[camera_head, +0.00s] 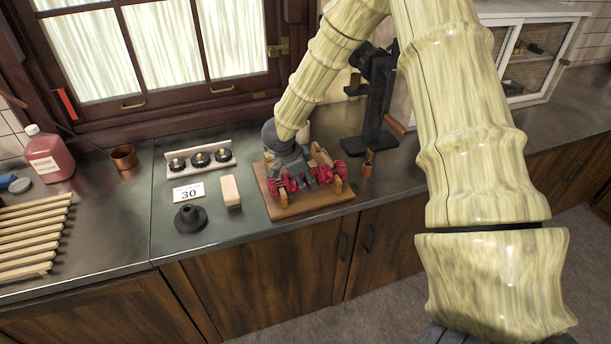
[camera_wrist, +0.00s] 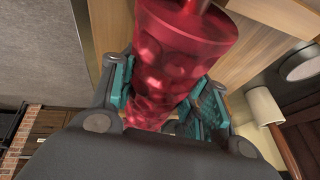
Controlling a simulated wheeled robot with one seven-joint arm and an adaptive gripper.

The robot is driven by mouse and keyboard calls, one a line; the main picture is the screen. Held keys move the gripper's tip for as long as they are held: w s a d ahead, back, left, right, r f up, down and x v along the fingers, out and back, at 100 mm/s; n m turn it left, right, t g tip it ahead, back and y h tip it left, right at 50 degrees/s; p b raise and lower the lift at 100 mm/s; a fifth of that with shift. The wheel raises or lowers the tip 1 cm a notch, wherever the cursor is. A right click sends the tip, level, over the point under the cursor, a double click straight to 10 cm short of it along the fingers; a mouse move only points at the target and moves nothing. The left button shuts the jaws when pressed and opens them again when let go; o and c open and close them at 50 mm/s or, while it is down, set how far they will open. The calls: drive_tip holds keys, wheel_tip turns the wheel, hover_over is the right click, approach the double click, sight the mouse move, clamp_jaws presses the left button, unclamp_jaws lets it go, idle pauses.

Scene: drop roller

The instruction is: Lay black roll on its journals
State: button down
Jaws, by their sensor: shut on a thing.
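My gripper (camera_head: 303,178) is low over a wooden stand (camera_head: 312,206) on the counter. In the wrist view its teal finger pads (camera_wrist: 163,95) are shut on a shiny red roll (camera_wrist: 185,42) with a dimpled surface and a narrower shaft at its end. In the head view, red roll parts (camera_head: 338,171) show on both sides of the fingers, between short wooden uprights. My gripper hides the middle of the stand. I cannot tell whether the roll's shaft ends touch the uprights. The held roll looks red; I see no roll there that is clearly black.
A white rack (camera_head: 199,168) with dark round pieces stands behind left. A black cone-shaped piece (camera_head: 190,219), a pale block (camera_head: 231,191) and a "30" card (camera_head: 188,193) lie left.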

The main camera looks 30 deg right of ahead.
idle(0.3)
drive_tip(key=c, duration=0.6)
unclamp_jaws()
drive_tip(key=shift+c, duration=0.2)
drive_tip(key=shift+f, duration=0.15)
drive_tip(key=v, duration=1.2)
